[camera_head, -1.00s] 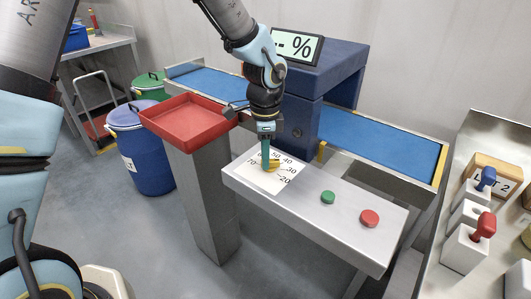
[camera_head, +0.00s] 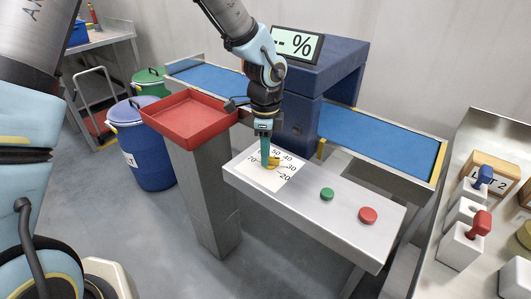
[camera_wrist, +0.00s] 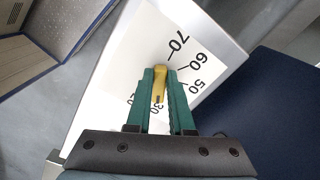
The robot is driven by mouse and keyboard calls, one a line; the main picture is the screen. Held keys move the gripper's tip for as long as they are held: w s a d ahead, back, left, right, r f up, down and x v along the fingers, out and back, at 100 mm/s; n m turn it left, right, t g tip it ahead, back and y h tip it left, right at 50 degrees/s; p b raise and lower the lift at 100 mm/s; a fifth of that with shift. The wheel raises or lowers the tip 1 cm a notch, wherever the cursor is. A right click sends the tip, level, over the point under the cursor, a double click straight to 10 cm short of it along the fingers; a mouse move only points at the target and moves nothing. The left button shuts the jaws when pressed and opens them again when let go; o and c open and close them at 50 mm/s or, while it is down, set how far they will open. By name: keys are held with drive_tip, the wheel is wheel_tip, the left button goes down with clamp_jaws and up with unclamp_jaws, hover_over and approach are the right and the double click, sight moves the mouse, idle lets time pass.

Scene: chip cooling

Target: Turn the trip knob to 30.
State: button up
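The trip knob is a yellow bar (camera_head: 273,161) at the middle of a white dial sheet (camera_head: 285,187) with printed numbers around it. My gripper (camera_head: 266,164) points down at the knob from above. In the wrist view, the knob (camera_wrist: 160,80) lies between the two green fingers (camera_wrist: 160,92), which are close against its sides, and a dark mark shows near its lower end. The 70, 60 and 50 show at the right there, and the fingers partly cover the lower numbers. In the head view, the 30 (camera_head: 291,168) is right of the knob; the exact reading is unclear.
A green button (camera_head: 327,194) and a red button (camera_head: 368,215) sit on the same grey panel (camera_head: 345,225). A red tray (camera_head: 190,118) stands left. A blue scanner housing (camera_head: 330,75) with a "-- %" display (camera_head: 297,44) and a blue conveyor (camera_head: 385,140) are behind.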

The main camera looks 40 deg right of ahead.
drive_tip(key=o, duration=0.4)
drive_tip(key=shift+o, duration=0.2)
wheel_tip(320, 180, up, 11)
drive_tip(key=b, duration=0.2)
drive_tip(key=shift+f, duration=0.1)
idle(0.4)
drive_tip(key=w+a+f+n, duration=0.1)
drive_tip(key=w+a+n, duration=0.5)
drive_tip(key=a, duration=0.5)
drive_tip(key=w+a+n, duration=0.5)
drive_tip(key=a+n, duration=0.2)
drive_tip(key=a, duration=0.5)
drive_tip(key=s+a+f+n+t, duration=0.1)
drive_tip(key=s+a+n, duration=0.1)
drive_tip(key=a+n, duration=1.1)
drive_tip(key=a, duration=0.4)
drive_tip(key=shift+s+a+f+t, duration=0.15)
drive_tip(key=shift+s+a+t, duration=0.15)
drive_tip(key=shift+s+a, duration=0.1)
